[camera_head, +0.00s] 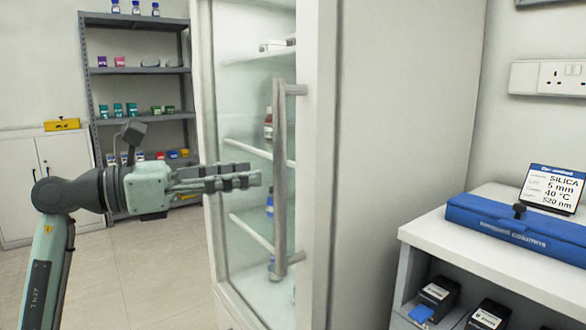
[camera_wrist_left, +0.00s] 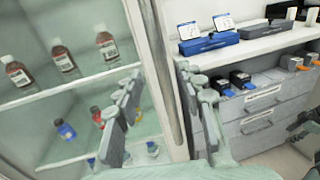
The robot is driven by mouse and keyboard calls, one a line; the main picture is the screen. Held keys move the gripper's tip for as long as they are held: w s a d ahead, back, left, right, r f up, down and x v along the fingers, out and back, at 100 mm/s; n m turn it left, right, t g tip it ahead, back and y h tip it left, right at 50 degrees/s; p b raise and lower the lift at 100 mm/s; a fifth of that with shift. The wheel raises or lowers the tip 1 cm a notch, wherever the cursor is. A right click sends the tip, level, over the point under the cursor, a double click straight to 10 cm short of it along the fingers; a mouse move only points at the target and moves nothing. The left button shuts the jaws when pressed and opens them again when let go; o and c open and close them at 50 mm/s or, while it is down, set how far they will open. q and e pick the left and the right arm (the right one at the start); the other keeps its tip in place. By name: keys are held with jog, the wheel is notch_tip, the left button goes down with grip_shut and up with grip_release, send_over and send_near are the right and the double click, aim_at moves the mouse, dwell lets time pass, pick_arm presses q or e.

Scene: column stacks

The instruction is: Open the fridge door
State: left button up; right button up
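The fridge has a glass door (camera_head: 245,110) with a pale frame, and it looks shut. A grey vertical bar handle (camera_head: 281,215) runs along the door's right side; it also shows in the left wrist view (camera_wrist_left: 166,60). My left gripper (camera_head: 258,180) points right at the handle's middle height, its tips just short of the bar. In the left wrist view its fingers (camera_wrist_left: 160,82) are spread, one to each side of the bar as seen from there, and hold nothing. A dark shape at that view's right edge may be my right gripper; its fingers are unclear.
Brown bottles (camera_wrist_left: 64,60) and blue-capped bottles stand on shelves behind the glass. A white bench (camera_head: 480,245) with a blue column box (camera_head: 515,228) stands right of the fridge. A metal shelf rack (camera_head: 140,70) stands behind my left arm. The floor at left is clear.

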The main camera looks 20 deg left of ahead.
pick_arm(q)
jog(key=p+x, duration=0.1)
jog(key=x, duration=0.6)
pick_arm(e)
jog(key=x, duration=0.3)
jog(key=shift+s+a+f, duration=0.1)
jog(key=shift+a+f, duration=0.1)
jog(key=shift+a, duration=0.15)
pick_arm(q)
jog(key=shift+c, duration=0.6)
grip_shut()
